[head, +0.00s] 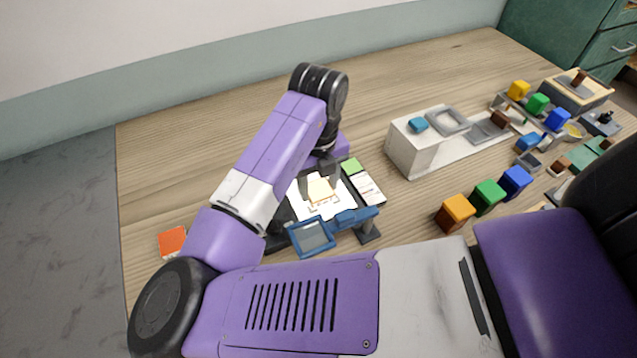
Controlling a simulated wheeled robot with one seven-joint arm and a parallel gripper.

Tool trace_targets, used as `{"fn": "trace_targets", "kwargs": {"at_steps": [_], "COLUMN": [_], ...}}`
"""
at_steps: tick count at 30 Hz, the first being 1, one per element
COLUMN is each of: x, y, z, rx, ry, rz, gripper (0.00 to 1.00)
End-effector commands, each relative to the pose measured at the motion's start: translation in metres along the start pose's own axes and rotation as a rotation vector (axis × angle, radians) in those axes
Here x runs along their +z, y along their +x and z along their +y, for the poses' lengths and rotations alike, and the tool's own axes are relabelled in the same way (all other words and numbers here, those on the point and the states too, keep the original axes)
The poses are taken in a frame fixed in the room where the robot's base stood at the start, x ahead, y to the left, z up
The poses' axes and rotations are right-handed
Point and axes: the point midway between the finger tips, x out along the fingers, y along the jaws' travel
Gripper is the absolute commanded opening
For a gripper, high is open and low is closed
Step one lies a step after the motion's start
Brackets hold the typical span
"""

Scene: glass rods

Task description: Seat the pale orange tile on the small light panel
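The small light panel (301,207) is a bright white square in a dark frame, in the middle of the head view. The pale orange tile (320,191) shows over the panel, with faint orange marks on the white just in front of it. I cannot tell whether the tile rests on the panel or is a little above it. My gripper (327,181) points down at the tile's far side, its fingertips at or very near the tile. The fingers are small and dark here, so their opening and any grip are unclear.
A blue-framed magnifier (311,238) on a stand covers the panel's near edge. Right of the panel are a green tile (351,165) and a white strip (367,188). A red-orange tile (172,241) lies far left. A pale block (412,155) and coloured cubes (487,196) stand right.

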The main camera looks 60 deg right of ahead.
Motion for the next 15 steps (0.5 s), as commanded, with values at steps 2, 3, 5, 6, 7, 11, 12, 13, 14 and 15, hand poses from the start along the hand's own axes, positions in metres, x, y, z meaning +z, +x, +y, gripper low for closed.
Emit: {"fn": "trace_targets", "kwargs": {"at_steps": [2,3,5,6,7,11,12,13,14,15], "x": [0.0001,0.0001,0.0,0.0,0.0,-0.0001,0.0,0.0,0.0002,0.0003], "y": [-0.0003,-0.0003,-0.0002,-0.0002,-0.0002,0.0,-0.0003,-0.0011,-0.0024,-0.0052], "z": [0.0,0.0,0.0,0.0,0.0,-0.0001,-0.0001,0.0,-0.0001,-0.0001], "rx": [0.0,0.0,0.0,0.0,0.0,0.0,0.0,0.0,0.0,0.0], "ry": [0.0,0.0,0.0,0.0,0.0,0.0,0.0,0.0,0.001,0.001], "rz": [0.0,0.0,0.0,0.0,0.0,0.0,0.0,0.0,-0.001,-0.001], "gripper": [0.68,0.76,0.78,0.78,0.78,0.78,0.78,0.78,0.78,0.78]}}
